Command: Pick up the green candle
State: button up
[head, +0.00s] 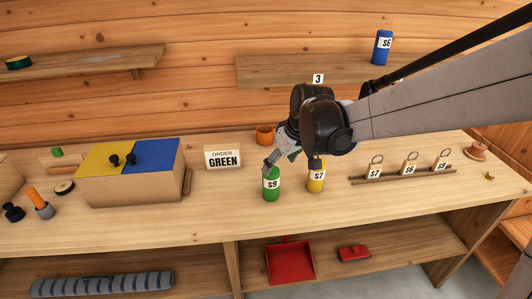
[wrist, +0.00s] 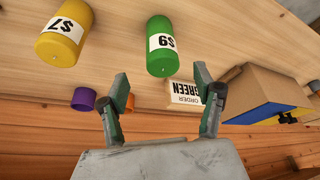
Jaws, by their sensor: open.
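The green candle (head: 271,186) stands upright on the counter with a white $9 label. It also shows in the wrist view (wrist: 162,58), beyond my fingertips and roughly between their lines. My gripper (head: 275,158) is above and behind the candle in the head view. In the wrist view its two fingers (wrist: 160,82) are spread apart with nothing between them. A yellow candle (head: 316,180) with a $7 label stands to the right of the green one; its top is close to or behind my gripper. A sign (head: 223,158) reads "ORDER GREEN".
A box with yellow and blue lids (head: 130,172) stands left of the sign. An orange cup (head: 265,134) and, in the wrist view, a purple cup (wrist: 83,99) are behind the candles. A rack of price tags (head: 405,175) lies right. The counter front before the green candle is clear.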

aim_at(275, 172)
jog(key=x, duration=0.6)
jog(key=shift+w+f, duration=0.15)
jog(key=shift+f, duration=0.1)
jog(key=shift+a+b+x, duration=0.2)
jog(key=shift+b+x, duration=0.15)
jog(key=shift+x, duration=2.7)
jog(key=shift+c, duration=0.4)
jog(key=c, duration=1.4)
